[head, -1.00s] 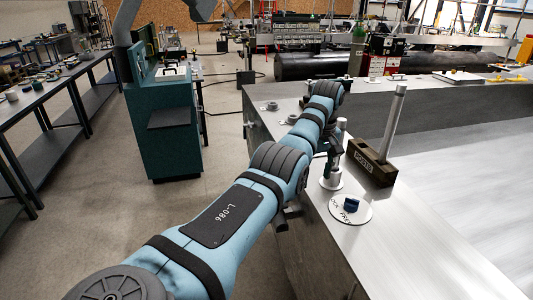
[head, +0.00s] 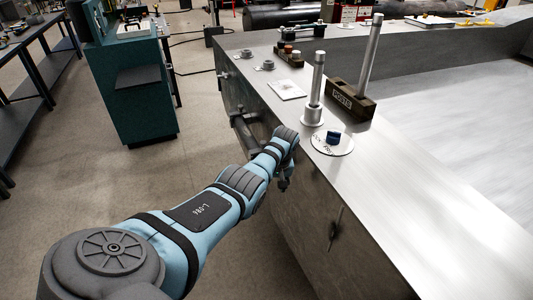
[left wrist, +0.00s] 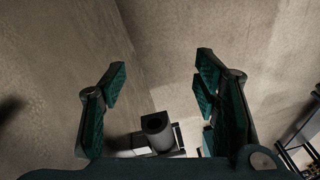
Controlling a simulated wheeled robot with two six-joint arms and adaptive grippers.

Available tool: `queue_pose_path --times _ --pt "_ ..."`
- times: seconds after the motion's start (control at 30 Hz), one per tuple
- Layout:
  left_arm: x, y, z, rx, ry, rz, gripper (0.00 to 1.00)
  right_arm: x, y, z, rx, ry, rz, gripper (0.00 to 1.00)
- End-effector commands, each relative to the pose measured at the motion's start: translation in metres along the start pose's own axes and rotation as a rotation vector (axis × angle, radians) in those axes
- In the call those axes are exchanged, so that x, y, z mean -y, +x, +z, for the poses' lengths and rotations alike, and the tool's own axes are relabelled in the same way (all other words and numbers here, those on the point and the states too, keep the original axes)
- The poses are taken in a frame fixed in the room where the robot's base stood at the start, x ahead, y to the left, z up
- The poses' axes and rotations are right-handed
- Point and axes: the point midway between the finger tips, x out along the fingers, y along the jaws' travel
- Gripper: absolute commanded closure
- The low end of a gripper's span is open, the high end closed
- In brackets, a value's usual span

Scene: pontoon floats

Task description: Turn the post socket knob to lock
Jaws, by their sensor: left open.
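The lettering is too small to read surely. Just behind it, the post socket (head: 312,117) holds an upright grey post (head: 318,75). My left gripper (head: 284,184) is below the top's edge, beside the metal side wall, apart from the knob and lower. In the left wrist view its teal-padded fingers (left wrist: 162,90) are spread with nothing between them. A dark hollow cylinder (left wrist: 155,124) shows low between them. My right gripper is not seen.
A dark block marked POSTS (head: 350,101) holds a tall post, right of the socket. A white card (head: 287,90) and small round fittings lie farther back. A handle-like part (head: 335,230) is on the side wall. The top right of the disc is clear.

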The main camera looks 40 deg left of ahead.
Motion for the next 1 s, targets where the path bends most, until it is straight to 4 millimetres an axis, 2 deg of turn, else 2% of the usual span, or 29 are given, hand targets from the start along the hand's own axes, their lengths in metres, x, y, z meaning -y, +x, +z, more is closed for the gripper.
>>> queue_pose_path --times 0.03,0.2,0.4,0.6,1.0 --pt "0.000 0.016 0.007 -0.001 0.020 -0.003 0.44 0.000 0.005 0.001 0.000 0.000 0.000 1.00" --pt "0.002 0.061 0.028 -0.013 0.092 -0.007 0.44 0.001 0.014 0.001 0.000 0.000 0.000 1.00" --pt "0.005 0.099 0.048 -0.024 0.159 -0.005 0.44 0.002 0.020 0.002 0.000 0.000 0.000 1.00" --pt "0.006 0.111 0.055 -0.028 0.182 -0.004 0.44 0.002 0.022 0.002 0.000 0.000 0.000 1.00" --pt "0.006 0.110 0.055 -0.028 0.181 -0.004 0.44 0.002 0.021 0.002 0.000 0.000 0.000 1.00"
